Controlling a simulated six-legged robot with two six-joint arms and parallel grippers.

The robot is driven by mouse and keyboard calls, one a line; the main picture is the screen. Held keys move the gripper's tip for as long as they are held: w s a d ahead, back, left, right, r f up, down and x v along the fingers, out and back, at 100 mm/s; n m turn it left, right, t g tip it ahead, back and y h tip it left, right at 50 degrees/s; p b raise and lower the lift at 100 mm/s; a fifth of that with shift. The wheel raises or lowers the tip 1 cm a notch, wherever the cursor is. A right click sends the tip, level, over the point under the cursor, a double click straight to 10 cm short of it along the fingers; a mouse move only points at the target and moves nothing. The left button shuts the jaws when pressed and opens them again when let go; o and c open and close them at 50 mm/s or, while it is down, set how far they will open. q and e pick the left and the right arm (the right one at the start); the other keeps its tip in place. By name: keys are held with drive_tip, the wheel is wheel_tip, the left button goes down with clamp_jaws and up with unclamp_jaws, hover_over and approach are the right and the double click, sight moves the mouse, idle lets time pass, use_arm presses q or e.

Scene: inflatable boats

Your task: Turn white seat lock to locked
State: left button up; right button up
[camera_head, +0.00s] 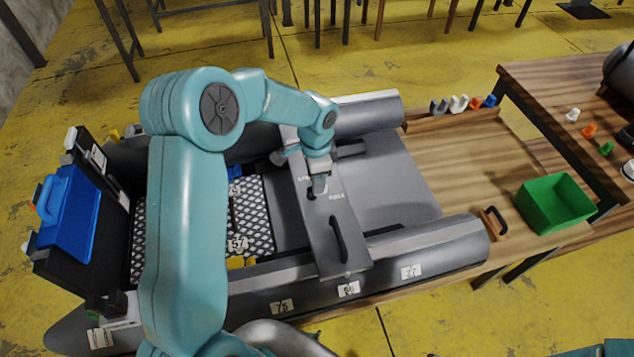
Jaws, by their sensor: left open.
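The grey seat board (345,258) lies across the grey inflatable boat (440,240). It has a long dark slot near its front end and small printed labels near its middle. My left gripper (319,190) points down at the middle of the board, right by those labels, and its jaws are open. The white seat lock cannot be made out clearly; the gripper covers the spot between the labels. I cannot tell whether the fingers touch anything there. My right gripper is out of view.
A blue case (68,215) stands at the boat's left end. A green bin (553,203) sits on the wooden table (470,165) to the right, with several small coloured pieces (462,104) at the back. Number tags mark the boat's front tube. The board's front half is clear.

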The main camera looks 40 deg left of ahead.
use_arm(q)
drive_tip(key=shift+f, duration=0.8)
drive_tip(key=shift+s+d+f, duration=0.1)
drive_tip(key=shift+s+f, duration=0.1)
drive_tip(key=shift+f, duration=0.35)
drive_tip(key=shift+w+f, duration=0.2)
drive_tip(key=shift+f, duration=0.1)
drive_tip(key=shift+s+r, duration=0.15)
drive_tip(key=c, duration=0.6)
clamp_jaws()
